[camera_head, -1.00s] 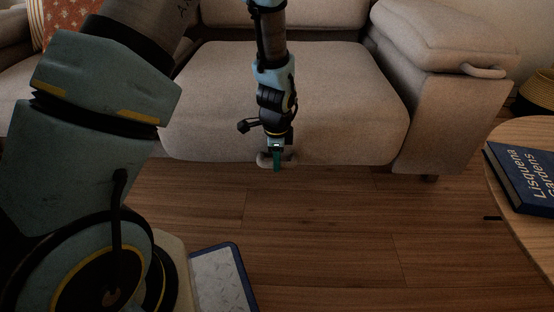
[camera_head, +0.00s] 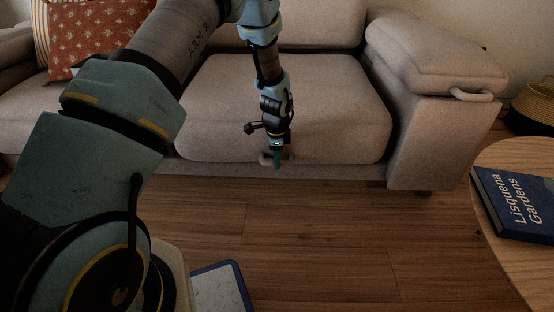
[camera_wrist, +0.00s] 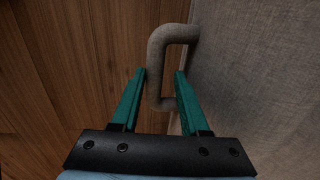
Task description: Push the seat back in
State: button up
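The seat (camera_head: 290,100) is a beige cushion of the sofa, with its front edge close to the sofa's base strip. A grey loop handle (camera_wrist: 157,75) sticks out from the seat's front face; part of it also shows in the head view (camera_head: 265,160). My gripper (camera_wrist: 160,72) points at the seat front, with its two green fingers apart, one on each side of the handle's bar. Small gaps seem to show beside the bar. In the head view my gripper (camera_head: 277,162) hangs at the lower front edge of the seat.
The right armrest (camera_head: 440,75) has a handle of its own. A round wooden table (camera_head: 520,160) with a blue book (camera_head: 515,203) stands at the right. A blue-edged tray-like item (camera_head: 222,285) shows at the bottom. Wooden floor (camera_head: 330,240) before the sofa is clear.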

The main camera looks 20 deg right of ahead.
jog(key=shift+o, duration=1.2)
jog(key=shift+s, duration=0.1)
jog(key=d+p+v, duration=0.1)
jog(key=p+v, duration=0.3)
jog(key=v, duration=0.6)
jog(key=shift+a+r, duration=0.35)
jog(key=shift+a, duration=0.15)
